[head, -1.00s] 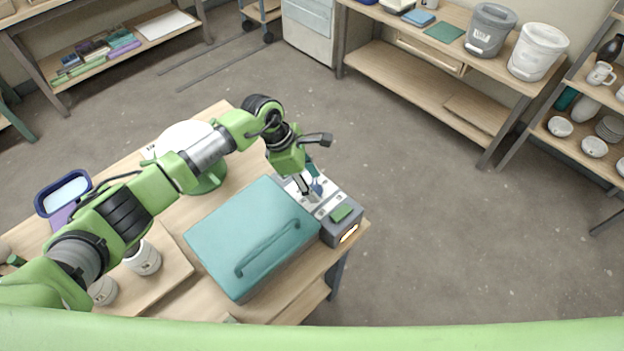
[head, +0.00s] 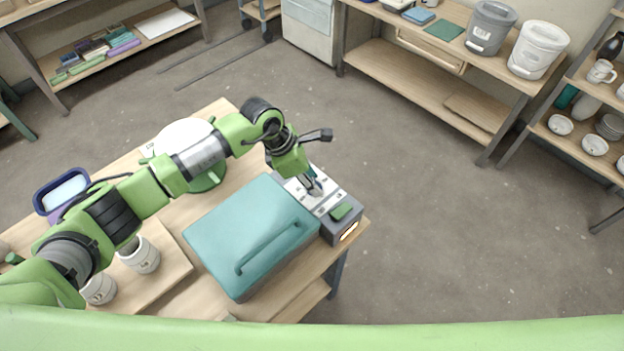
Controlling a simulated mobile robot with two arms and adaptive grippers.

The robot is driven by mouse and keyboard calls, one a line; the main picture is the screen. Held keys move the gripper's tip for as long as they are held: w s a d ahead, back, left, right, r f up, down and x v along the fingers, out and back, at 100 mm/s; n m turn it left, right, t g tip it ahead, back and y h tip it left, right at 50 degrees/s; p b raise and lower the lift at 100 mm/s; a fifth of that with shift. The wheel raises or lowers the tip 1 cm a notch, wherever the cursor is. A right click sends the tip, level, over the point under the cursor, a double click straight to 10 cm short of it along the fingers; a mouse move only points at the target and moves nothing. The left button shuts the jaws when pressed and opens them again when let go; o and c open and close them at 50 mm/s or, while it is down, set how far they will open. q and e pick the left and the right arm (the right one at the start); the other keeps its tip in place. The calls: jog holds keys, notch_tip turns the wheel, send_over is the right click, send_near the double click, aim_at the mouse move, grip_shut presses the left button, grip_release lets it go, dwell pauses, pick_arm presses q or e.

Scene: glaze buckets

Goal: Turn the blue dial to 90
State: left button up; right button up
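A grey control box (head: 346,208) with a pale top panel (head: 326,204) sits at the right edge of the wooden table, against a teal lidded case (head: 238,222). The small blue dial (head: 316,189) shows on the panel, partly covered by my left gripper. My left gripper (head: 314,186) reaches down from the left to the panel, with its fingertips at the dial. Whether the fingers are closed on the dial cannot be made out at this size. The dial's setting is too small to read. My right gripper is not in view.
A white disc on a green stand (head: 188,140), white cups (head: 141,256) and a blue-rimmed tray (head: 62,190) share the table. Floor to the right is clear.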

pick_arm(q)
jog(key=n+t, duration=0.1)
jog(key=n, duration=0.2)
jog(key=shift+s+b, duration=0.1)
jog(key=shift+b, duration=0.3)
jog(key=shift+n+t+y+b, duration=0.5)
jog(key=shift+n+y+b, duration=0.1)
jog(key=shift+n, duration=1)
jog(key=o, duration=1.1)
jog(key=shift+r, duration=0.2)
jog(key=v, duration=1.1)
jog(key=shift+s+r, duration=0.25)
jog(key=shift+s, duration=0.05)
